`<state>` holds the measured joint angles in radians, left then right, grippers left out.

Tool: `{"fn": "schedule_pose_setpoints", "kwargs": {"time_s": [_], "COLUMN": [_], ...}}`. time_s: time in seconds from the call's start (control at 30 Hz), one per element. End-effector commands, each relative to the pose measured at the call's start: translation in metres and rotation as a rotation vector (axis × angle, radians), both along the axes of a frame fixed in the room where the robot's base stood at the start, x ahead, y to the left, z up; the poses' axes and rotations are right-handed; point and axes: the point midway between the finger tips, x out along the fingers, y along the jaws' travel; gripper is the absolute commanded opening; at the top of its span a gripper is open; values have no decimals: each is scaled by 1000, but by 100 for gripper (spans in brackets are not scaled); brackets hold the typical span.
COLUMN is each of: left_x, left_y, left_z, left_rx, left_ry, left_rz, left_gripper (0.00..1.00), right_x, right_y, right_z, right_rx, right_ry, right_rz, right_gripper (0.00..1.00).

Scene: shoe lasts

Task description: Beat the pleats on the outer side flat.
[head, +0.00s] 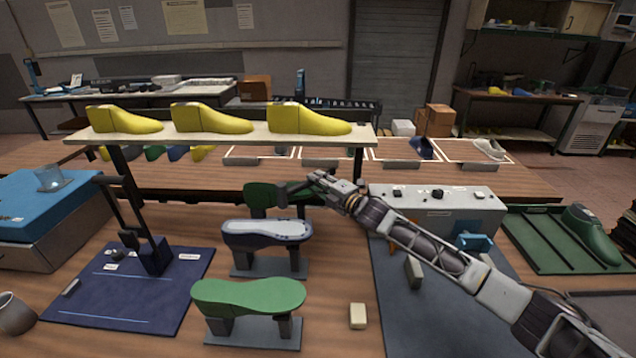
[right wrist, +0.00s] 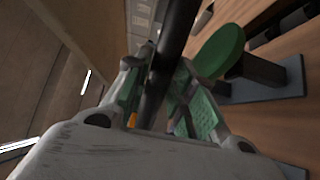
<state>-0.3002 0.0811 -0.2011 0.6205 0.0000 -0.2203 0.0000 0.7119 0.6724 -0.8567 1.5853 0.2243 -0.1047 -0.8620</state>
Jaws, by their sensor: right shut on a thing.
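A dark blue and white shoe upper (head: 267,233) sits sole up on a stand in the middle of the table. Its pleats are too small to make out. My right gripper (head: 318,182) is above and right of it, shut on a dark handled tool (head: 284,194), seemingly a hammer. The tool's end hangs above the upper, apart from it. In the right wrist view the dark handle (right wrist: 172,45) runs between the fingers; the working end cannot be made out there. My left gripper is not in view.
A green last (head: 248,295) on a stand is in front, another green last (head: 262,194) behind. A shelf (head: 220,133) with yellow lasts spans the back. A blue mat (head: 115,300) with a dark lever device (head: 152,252) lies left. A pale block (head: 357,315) lies front right.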

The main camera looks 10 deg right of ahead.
Motion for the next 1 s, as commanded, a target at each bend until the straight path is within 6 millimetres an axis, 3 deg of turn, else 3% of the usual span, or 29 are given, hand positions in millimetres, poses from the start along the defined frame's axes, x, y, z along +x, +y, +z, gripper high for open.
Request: {"fn": "schedule_pose_setpoints", "kwargs": {"time_s": [0.6,1.0], "left_x": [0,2], "left_y": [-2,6], "left_z": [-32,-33], "left_rx": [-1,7], "left_ry": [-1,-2], "left_rz": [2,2], "left_gripper": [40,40], "right_x": [0,0], "right_y": [0,0], "right_z": [-39,-43], "right_rx": [2,2], "right_ry": [-2,-2], "right_rz": [0,1], "right_gripper": [1,1]}}
